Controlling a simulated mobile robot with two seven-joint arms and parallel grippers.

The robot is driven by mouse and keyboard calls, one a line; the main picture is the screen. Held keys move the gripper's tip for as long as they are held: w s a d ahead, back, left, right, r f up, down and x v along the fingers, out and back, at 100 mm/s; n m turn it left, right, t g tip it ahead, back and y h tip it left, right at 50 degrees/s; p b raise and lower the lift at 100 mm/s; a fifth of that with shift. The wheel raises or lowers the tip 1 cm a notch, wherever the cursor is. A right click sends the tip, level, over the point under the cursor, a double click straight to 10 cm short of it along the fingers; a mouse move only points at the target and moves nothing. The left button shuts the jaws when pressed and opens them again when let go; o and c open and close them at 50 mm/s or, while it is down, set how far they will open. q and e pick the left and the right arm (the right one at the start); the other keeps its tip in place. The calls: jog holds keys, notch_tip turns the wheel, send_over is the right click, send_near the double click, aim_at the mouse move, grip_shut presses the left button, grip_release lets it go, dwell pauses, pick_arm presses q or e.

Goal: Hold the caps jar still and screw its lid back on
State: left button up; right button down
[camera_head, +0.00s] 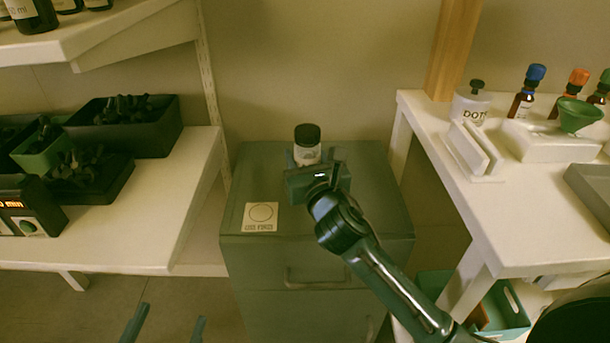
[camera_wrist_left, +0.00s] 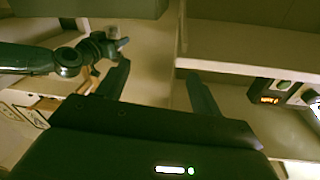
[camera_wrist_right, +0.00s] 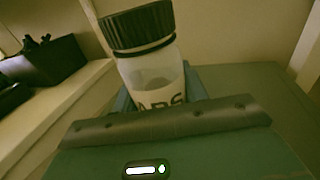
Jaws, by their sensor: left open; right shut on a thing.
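The caps jar (camera_head: 306,154) stands on top of the green cabinet, near its back. In the right wrist view the clear jar (camera_wrist_right: 152,78) has a white label and looks upright. A black ribbed lid (camera_wrist_right: 137,25) sits on its mouth, with a dark ring just below it; I cannot tell how tight it is. My right gripper (camera_head: 312,160) is shut on the jar's body below the lid. My left gripper (camera_head: 165,325) is open and empty at the bottom left, well away from the jar. Its two fingers are spread in the left wrist view (camera_wrist_left: 160,88).
A card with a printed circle (camera_head: 261,217) lies bare on the cabinet (camera_head: 235,185), left of my right arm. A shelf with dark bins (camera_head: 125,125) stands at left.

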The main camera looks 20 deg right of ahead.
notch_tip(320, 180, down, 4)
jog(key=shift+r+b, duration=0.1)
jog(key=shift+b, duration=1.1)
pick_arm(q)
jog(key=shift+s+d+m+t+h, duration=0.15)
jog(key=shift+d+m+t+h, duration=0.2)
jog(key=shift+h, duration=0.35)
pick_arm(e)
jog(key=c, duration=0.8)
grip_release()
jog(key=shift+o, duration=0.2)
